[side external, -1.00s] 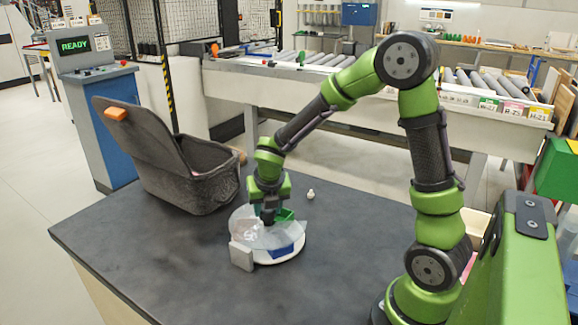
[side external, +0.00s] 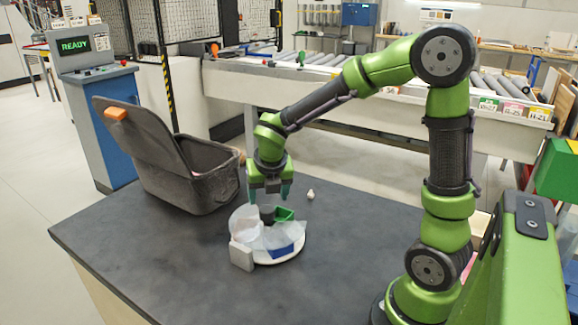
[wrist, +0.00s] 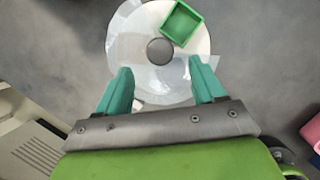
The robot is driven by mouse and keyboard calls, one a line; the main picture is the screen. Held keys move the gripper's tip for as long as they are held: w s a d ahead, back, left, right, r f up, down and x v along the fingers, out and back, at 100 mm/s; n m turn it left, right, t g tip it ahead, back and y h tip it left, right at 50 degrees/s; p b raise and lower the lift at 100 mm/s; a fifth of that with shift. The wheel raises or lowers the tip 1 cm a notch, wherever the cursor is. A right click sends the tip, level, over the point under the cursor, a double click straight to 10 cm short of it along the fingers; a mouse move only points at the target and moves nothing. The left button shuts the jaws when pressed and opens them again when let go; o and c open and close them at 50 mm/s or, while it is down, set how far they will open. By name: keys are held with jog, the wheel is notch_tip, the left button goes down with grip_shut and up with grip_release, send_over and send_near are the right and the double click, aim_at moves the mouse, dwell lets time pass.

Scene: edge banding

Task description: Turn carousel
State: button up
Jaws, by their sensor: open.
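The carousel (side external: 289,256) is a round white turntable on the dark table, with clear upright dividers and a dark central knob (wrist: 160,51). A green open bin (wrist: 182,23) sits on it, at the upper right of the knob in the wrist view. A blue part (side external: 282,252) shows at its front in the side view. My gripper (side external: 269,198) is above the carousel, pointing down. In the wrist view its two teal fingers (wrist: 160,80) are spread apart with nothing between them, and the knob lies beyond the tips.
A small white piece (side external: 310,194) lies to the right. The table right of the carousel is clear.

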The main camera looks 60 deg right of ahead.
jog(key=v, duration=1)
jog(key=shift+r, duration=0.4)
jog(key=shift+s+a, duration=0.1)
